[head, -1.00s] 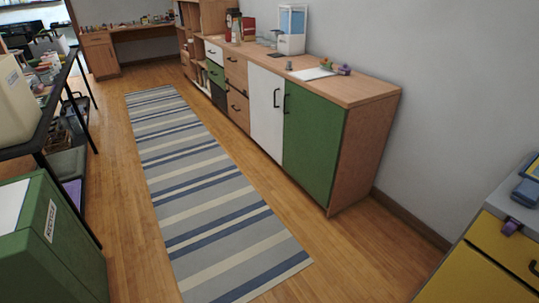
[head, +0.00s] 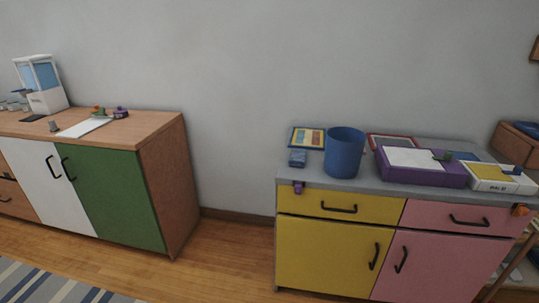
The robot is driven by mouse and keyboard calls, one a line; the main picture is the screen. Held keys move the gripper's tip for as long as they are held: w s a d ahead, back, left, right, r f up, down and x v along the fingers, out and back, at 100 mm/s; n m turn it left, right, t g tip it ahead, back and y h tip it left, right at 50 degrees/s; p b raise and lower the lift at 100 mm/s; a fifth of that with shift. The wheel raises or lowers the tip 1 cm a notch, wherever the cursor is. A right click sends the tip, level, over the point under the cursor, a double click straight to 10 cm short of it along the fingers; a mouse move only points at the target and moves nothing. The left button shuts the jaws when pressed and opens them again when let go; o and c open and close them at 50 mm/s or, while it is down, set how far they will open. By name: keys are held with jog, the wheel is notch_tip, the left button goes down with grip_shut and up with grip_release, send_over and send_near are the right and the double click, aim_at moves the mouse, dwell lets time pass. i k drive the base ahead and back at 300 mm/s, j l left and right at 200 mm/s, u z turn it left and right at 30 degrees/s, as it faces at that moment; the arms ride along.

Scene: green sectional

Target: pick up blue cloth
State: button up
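A small blue folded-looking item (head: 297,158), which may be the blue cloth, lies on the grey top of the yellow and pink cabinet. It is near the left end of that top, left of a blue bin (head: 344,152) and in front of a framed card with a yellow and blue pattern. It is too small to tell for certain that it is cloth. My gripper is not in view.
A purple box (head: 424,165) and a white box (head: 496,177) stand farther right on the same cabinet top (head: 355,183). A wooden cabinet with a green door (head: 110,195) stands at left. Bare wooden floor (head: 228,252) lies between the cabinets; a striped rug (head: 45,284) is at lower left.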

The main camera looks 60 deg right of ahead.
aim_at(298, 157)
jog(key=i+l+z, duration=0.15)
jog(key=i+z, duration=0.15)
jog(key=i, duration=0.4)
jog(key=i+z, duration=0.3)
jog(key=i, duration=0.35)
